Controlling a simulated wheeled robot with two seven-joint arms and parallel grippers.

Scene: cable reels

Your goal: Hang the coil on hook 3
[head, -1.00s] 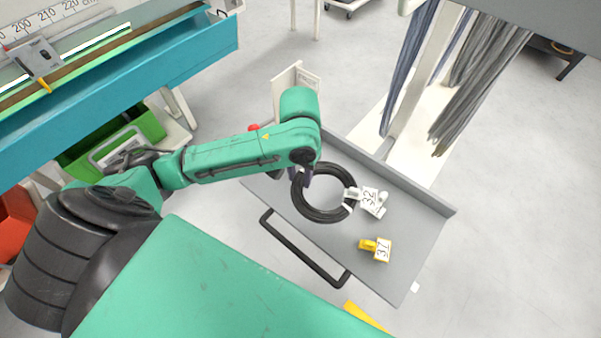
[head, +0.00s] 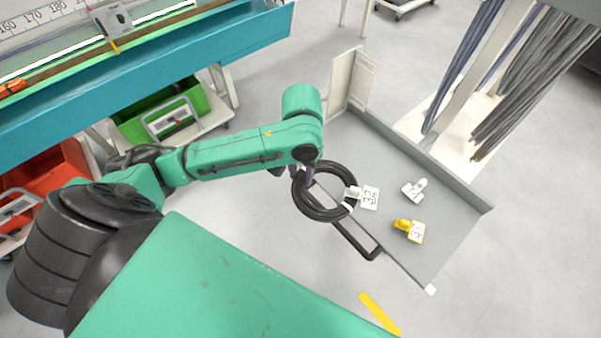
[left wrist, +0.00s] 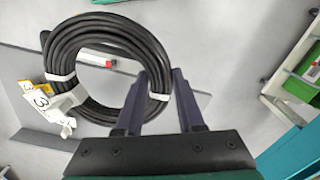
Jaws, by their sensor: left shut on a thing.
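The coil is a black cable ring (head: 318,214) with white ties and a white tag reading 32 (head: 369,197). My left gripper (head: 305,180) is shut on the side of its ring. In the left wrist view the coil (left wrist: 62,50) hangs at the fingers (left wrist: 160,75), with its white tag (left wrist: 62,100) at the left. In the head view the coil overlaps the near edge and handle of the grey tray (head: 385,150) and appears to be held above them. Hook 3 cannot be identified. My right gripper is not in view.
On the tray are a yellow tagged piece (head: 415,232) and a white tagged piece (head: 414,190). Dark cable bundles (head: 530,85) hang at the upper right. A teal bench (head: 150,80) with a ruler runs along the upper left, above a green crate (head: 165,115). Open floor lies at bottom right.

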